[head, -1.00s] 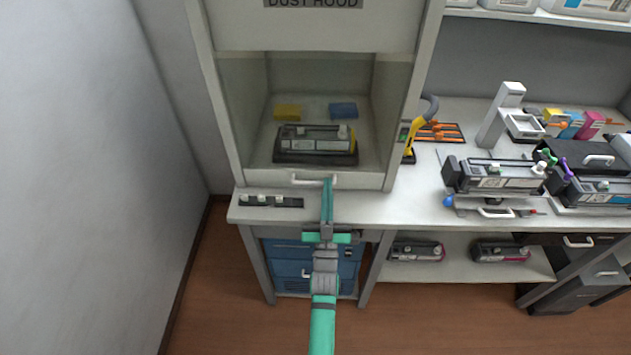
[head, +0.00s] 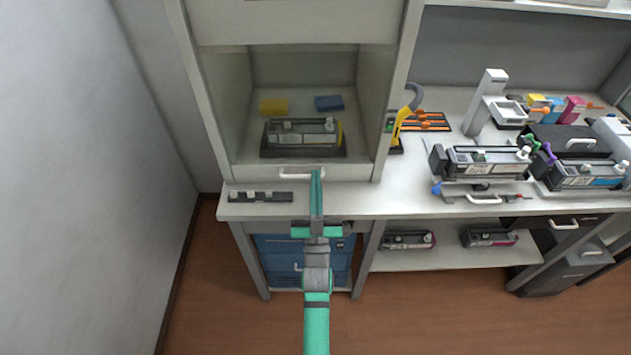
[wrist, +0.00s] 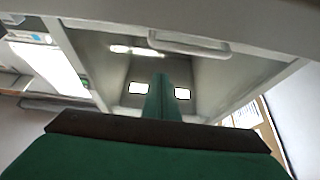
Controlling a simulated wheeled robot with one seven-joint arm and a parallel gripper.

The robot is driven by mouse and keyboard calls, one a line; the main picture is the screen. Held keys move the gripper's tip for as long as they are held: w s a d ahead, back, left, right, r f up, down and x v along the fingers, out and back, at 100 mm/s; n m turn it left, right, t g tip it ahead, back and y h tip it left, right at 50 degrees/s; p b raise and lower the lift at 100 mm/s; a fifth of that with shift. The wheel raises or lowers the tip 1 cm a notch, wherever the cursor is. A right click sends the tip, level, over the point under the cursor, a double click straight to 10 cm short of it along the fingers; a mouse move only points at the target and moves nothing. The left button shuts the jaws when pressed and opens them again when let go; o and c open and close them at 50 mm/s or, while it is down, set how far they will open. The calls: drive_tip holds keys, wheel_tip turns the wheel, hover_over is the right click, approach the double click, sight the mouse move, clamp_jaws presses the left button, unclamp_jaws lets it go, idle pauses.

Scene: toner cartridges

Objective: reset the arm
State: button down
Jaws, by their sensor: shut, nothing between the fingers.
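My gripper (head: 316,173) is shut and empty. I cannot tell whether the fingers touch the handle. In the wrist view the green fingers (wrist: 159,80) stand together in the middle, with a pale handle (wrist: 188,41) beyond them.
A toner cartridge (head: 303,133) sits inside the hood with a yellow sponge (head: 273,107) and a blue one (head: 328,103) behind it. A dark strip (head: 262,197) lies on the counter left of my gripper. Blue drawers (head: 285,262) stand below. More cartridges (head: 487,161) stand at right.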

drive_tip(key=v, duration=0.8)
drive_tip(key=shift+s, duration=0.25)
drive_tip(key=shift+d, duration=0.1)
drive_tip(key=s+f+g, duration=0.1)
drive_tip(key=s+g, duration=0.2)
drive_tip(key=s, duration=0.9)
drive_tip(key=s+f+g, duration=0.2)
drive_tip(key=s, duration=1)
drive_tip(key=s+a+f+g, duration=0.1)
drive_tip(key=s+f+g, duration=0.1)
drive_tip(key=s, duration=1)
drive_tip(key=shift+s+f+g, duration=0.25)
drive_tip(key=shift+s+g, duration=0.1)
drive_tip(key=shift+g, duration=0.45)
drive_tip(key=shift+a, duration=0.1)
